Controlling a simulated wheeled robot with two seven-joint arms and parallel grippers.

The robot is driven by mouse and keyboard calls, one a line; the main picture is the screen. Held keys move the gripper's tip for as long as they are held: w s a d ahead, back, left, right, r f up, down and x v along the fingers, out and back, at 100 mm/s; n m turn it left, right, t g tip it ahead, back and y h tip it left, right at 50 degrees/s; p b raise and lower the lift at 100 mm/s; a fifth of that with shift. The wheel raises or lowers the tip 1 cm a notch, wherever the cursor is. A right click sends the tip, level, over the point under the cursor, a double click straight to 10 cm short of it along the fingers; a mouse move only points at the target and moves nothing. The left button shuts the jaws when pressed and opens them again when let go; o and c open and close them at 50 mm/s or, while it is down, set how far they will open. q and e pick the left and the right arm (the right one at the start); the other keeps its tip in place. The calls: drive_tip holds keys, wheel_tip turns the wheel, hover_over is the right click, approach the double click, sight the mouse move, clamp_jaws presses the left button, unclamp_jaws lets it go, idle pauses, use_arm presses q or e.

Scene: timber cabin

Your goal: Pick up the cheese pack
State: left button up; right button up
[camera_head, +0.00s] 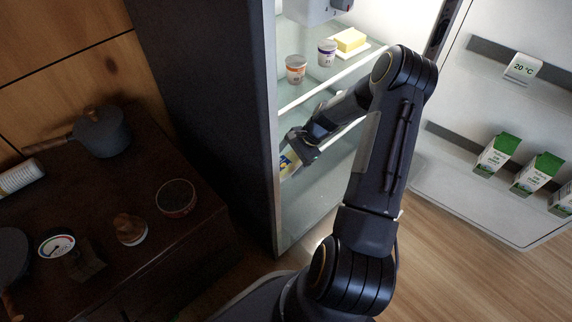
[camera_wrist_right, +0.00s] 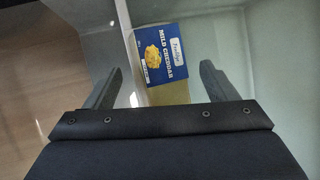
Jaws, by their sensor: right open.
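The cheese pack (camera_wrist_right: 163,60) is blue and yellow, with "Mild Cheddar" on its label. In the right wrist view it lies between and slightly beyond the two fingers of my right gripper (camera_wrist_right: 160,74), with gaps on both sides. In the head view the cheese pack (camera_head: 287,165) shows partly, low inside the open fridge near its left wall. My right gripper (camera_head: 301,147) reaches in just above it and hides part of it. The right gripper is open and empty. My left gripper is not in view.
Two small cups (camera_head: 296,68) and butter (camera_head: 349,39) on a board stand on the glass shelf above. The open fridge door (camera_head: 455,165) with several cartons (camera_head: 497,154) is at the right. A dark cabinet (camera_head: 110,235) with a pot (camera_head: 101,131) stands left of the fridge.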

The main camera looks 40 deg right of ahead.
drive_tip(key=shift+f, duration=0.3)
idle(0.5)
drive_tip(key=shift+r, duration=0.1)
drive_tip(key=c, duration=1.3)
